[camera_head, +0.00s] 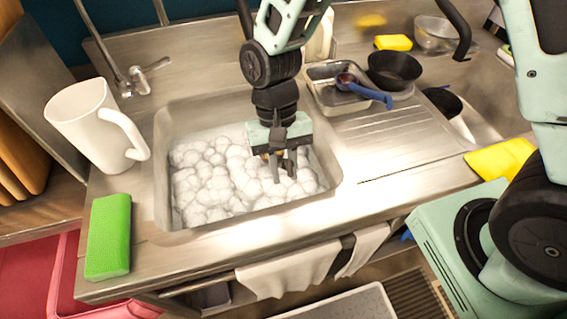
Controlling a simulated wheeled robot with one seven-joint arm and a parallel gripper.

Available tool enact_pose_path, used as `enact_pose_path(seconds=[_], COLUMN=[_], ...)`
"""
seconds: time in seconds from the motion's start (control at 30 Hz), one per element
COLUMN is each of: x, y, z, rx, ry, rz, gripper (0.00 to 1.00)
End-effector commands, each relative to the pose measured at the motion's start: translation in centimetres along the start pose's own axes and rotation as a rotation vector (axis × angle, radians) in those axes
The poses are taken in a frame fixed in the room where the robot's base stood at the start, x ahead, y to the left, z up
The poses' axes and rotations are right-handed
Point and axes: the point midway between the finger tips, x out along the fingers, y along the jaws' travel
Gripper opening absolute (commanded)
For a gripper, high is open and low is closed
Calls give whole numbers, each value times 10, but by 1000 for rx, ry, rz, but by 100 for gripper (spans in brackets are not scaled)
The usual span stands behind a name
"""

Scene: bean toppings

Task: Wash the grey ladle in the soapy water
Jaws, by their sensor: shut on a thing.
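My gripper (283,172) points down into the right part of the sink basin (163,180), with its fingertips at the foam. It is shut on a grey thing, which looks like the grey ladle, though fingers and ladle are hard to tell apart here. Any bowl of the ladle is hidden by the gripper and the foam. The soapy water (215,178) is covered in thick white bubbles that fill the basin.
A white jug (85,125) and a green sponge (109,237) stand left of the basin. A metal tray (318,84) with a blue-handled ladle (370,93), a black bowl (394,70) and yellow sponges (393,42) are behind right. The ribbed drainboard (385,140) is clear.

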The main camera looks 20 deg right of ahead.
Motion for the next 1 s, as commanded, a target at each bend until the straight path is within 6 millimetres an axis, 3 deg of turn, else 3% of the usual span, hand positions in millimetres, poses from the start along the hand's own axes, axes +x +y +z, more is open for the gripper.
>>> enact_pose_path(seconds=[0.6,1.0], x=[66,78], y=[0,0], z=[-26,-30], rx=[-1,-1], ry=[0,1], rz=[0,-1], gripper=[0,0])
